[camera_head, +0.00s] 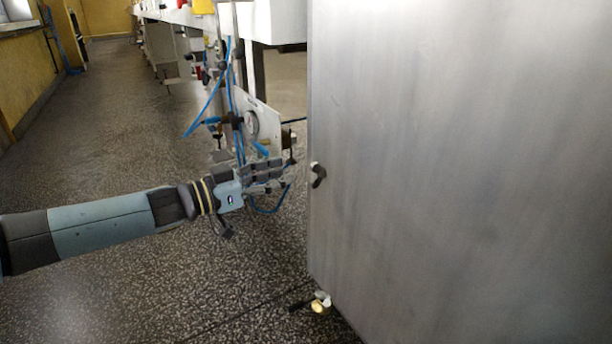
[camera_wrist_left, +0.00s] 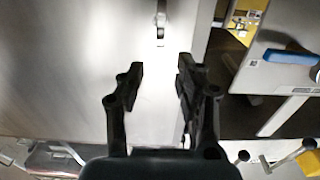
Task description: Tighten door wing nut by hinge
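A large brushed-metal door (camera_head: 460,170) fills the right of the head view. A small dark wing nut (camera_head: 318,175) sits on the door near its left edge. The wing nut also shows at the top of the left wrist view (camera_wrist_left: 160,20), upright on the pale door panel (camera_wrist_left: 70,60). My left gripper (camera_head: 288,170) is just left of the wing nut, apart from it. In the left wrist view its two black fingers (camera_wrist_left: 160,72) are spread with an empty gap, and the wing nut lies beyond the fingertips. My right gripper is not in view.
A brass and steel fitting (camera_head: 320,301) with a dark handle sits at the door's lower left corner. Behind my left gripper stands machinery with blue hoses (camera_head: 230,90). The speckled floor (camera_head: 110,150) at left is clear.

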